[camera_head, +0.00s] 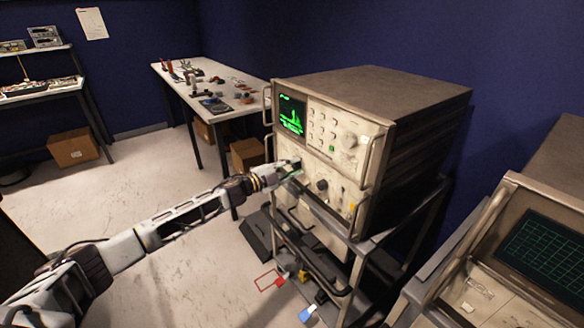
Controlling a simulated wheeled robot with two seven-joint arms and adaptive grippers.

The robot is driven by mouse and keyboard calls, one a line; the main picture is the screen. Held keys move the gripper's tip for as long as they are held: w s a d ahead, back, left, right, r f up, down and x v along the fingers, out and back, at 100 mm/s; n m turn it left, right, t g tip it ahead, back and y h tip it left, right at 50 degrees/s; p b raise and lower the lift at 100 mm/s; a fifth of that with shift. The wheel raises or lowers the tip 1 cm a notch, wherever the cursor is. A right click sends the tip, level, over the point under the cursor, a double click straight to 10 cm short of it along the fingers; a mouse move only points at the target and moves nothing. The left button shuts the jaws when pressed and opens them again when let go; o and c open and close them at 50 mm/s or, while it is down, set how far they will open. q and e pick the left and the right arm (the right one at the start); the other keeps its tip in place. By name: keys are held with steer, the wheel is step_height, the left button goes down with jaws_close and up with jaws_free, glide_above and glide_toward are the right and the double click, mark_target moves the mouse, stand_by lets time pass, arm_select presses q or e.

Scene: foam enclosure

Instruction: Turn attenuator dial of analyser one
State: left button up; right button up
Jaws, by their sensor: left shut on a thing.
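The analyser (385,125) is a beige box with a lit green screen (292,114), standing on a dark metal cart. Its front panel has several buttons, a large light knob (349,141) at upper right and a dark knob (321,186) on the lower section. My left arm reaches in from the left, and my left gripper (290,168) is at the left part of the lower panel, shut on a small dial there. The gripper mostly hides that dial. I cannot read a label naming the dial. My right gripper is not in view.
A second instrument with a dark grid screen (545,250) stands at the right. A cart frame (370,245) supports the analyser. A white workbench (215,90) with tools is behind. Cardboard boxes (73,147) sit on the floor.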

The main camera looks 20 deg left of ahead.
arm_select(q)
steer(key=shift+f+m, duration=0.1)
steer(key=shift+m, duration=1.4)
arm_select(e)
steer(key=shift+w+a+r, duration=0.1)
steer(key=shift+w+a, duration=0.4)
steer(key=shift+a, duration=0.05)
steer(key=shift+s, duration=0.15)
arm_select(q)
steer(key=o, duration=1)
steer(key=shift+s+a, duration=0.1)
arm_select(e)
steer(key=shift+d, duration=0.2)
